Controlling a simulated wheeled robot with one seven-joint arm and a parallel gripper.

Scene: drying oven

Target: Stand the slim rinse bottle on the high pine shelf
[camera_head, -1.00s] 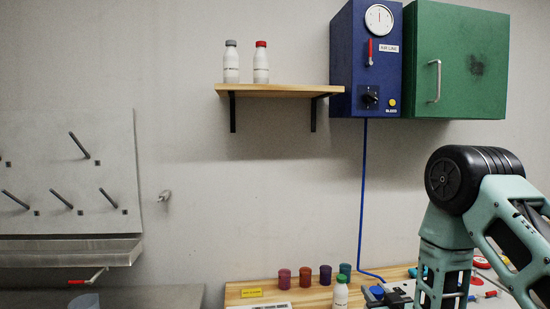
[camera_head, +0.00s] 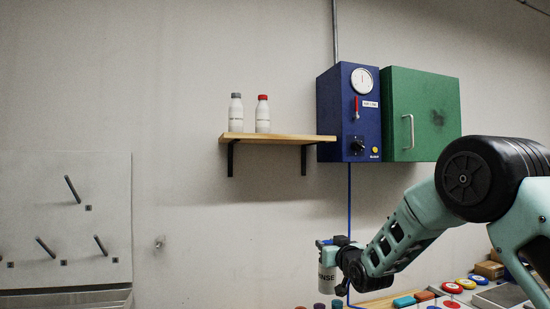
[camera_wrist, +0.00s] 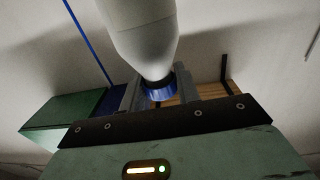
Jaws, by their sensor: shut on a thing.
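The slim rinse bottle (camera_head: 328,274) is white, with dark lettering that reads in part "NSE". It hangs upright in my gripper (camera_head: 336,243), below and to the right of the shelf. In the wrist view the bottle's pale body (camera_wrist: 145,28) and blue cap (camera_wrist: 160,90) show, and my gripper (camera_wrist: 160,92) is shut on it at the cap end. The high pine shelf (camera_head: 290,138) is on the wall, on dark brackets. A grey-capped white bottle (camera_head: 236,113) and a red-capped one (camera_head: 262,115) stand on its left half.
The shelf's right half is bare. The blue box with a gauge (camera_head: 333,115) adjoins its right end, beside the green cabinet (camera_head: 425,120). A blue pipe (camera_head: 349,200) runs down the wall behind my gripper. Coloured discs (camera_head: 465,283) lie on the bench at lower right.

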